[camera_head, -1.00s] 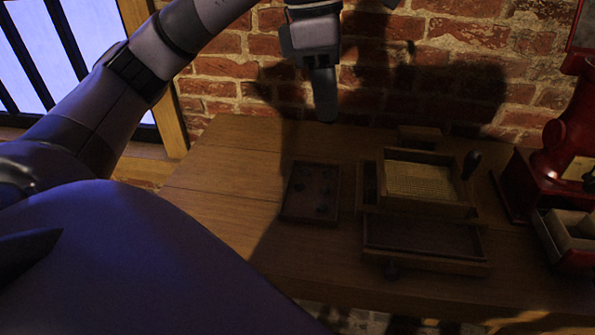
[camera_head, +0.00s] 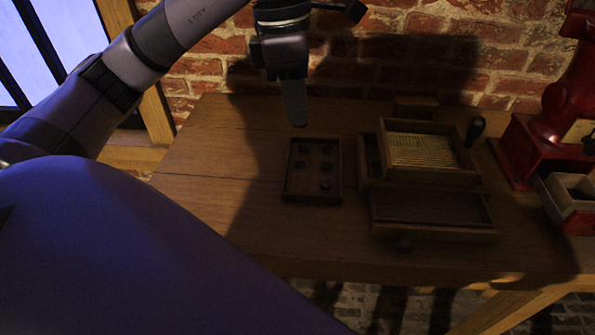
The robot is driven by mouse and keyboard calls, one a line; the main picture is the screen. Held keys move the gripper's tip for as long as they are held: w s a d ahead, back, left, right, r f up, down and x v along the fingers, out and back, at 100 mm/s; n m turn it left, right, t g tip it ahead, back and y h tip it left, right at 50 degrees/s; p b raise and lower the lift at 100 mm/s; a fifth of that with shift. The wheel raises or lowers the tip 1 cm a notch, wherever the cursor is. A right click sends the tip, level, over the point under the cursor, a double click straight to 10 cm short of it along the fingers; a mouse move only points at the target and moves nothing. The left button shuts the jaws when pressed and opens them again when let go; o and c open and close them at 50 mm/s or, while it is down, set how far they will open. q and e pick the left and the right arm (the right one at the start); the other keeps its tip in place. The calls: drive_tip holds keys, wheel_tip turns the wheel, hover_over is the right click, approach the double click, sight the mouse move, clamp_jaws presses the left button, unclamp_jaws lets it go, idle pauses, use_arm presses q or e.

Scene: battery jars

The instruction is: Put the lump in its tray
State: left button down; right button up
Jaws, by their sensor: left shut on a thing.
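My left gripper (camera_head: 296,122) hangs fingers down, just above and behind the far edge of a small dark wooden tray (camera_head: 285,190). It is shut; the lump in it is hidden by the fingers and the dark. The tray lies on the table and has several small dark round spots or lumps in it, in deep shade. I cannot tell whether they are loose lumps or hollows. My right gripper is not in view.
A wooden sieve box (camera_head: 432,178) with a pale mesh stands right of the tray, above an open drawer (camera_head: 432,210). A red machine (camera_head: 525,150) stands at the far right. A brick wall (camera_head: 400,60) closes the back. The table (camera_head: 215,150) is clear on the left.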

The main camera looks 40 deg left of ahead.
sight(299, 186)
use_arm(q)
wheel_tip(299, 186, down, 13)
drive_tip(key=shift+f+b, duration=0.2)
drive_tip(key=shift+b, duration=0.4)
drive_tip(key=shift+f, duration=0.1)
drive_tip(key=c, duration=1.5)
unclamp_jaws()
drive_tip(key=shift+o, duration=0.2)
wheel_tip(299, 186, up, 12)
drive_tip(key=a, duration=0.2)
drive_tip(key=shift+p, duration=0.4)
drive_tip(key=shift+s+d, duration=0.1)
